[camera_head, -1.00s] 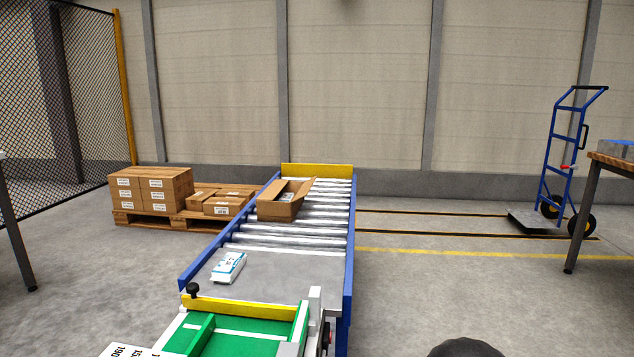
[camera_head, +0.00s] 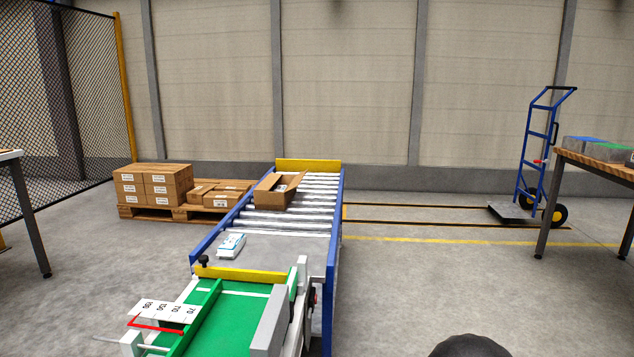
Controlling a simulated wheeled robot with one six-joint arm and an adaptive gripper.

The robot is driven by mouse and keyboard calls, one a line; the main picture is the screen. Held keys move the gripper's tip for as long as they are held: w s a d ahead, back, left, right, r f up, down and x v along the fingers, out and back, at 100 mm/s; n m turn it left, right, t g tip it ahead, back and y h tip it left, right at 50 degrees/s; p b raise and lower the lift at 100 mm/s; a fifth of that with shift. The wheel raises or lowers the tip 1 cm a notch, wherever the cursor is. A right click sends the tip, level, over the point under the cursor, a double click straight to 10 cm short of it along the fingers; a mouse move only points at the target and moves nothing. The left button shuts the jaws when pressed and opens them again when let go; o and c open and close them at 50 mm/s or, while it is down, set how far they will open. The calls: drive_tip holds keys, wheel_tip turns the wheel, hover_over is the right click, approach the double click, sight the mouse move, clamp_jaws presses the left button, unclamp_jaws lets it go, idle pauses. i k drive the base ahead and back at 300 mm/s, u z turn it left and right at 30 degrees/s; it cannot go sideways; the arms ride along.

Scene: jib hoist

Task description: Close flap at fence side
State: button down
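An open cardboard box (camera_head: 270,198) sits on the roller conveyor (camera_head: 334,215) near its far end. One flap (camera_head: 292,187) sticks up and out on its right side. The flap on the fence side, to the left, looks raised, but I cannot tell its exact angle at this distance. Something pale shows inside the box. My gripper is not in view; only a dark rounded shape shows at the bottom edge.
A white-and-blue packet (camera_head: 231,245) lies on the conveyor's grey plate. A green belt unit (camera_head: 235,315) is at the near end. Stacked cartons (camera_head: 152,186) stand on a pallet left. A hand truck (camera_head: 535,160) and a table (camera_head: 600,165) are right.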

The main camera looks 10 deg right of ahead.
sight(296, 181)
drive_tip(key=z, duration=0.7)
drive_tip(key=i, duration=1.15)
drive_tip(key=z, duration=0.25)
drive_tip(key=i, duration=1.25)
drive_tip(key=u, duration=0.9)
drive_tip(key=i, duration=0.4)
drive_tip(key=u, duration=0.25)
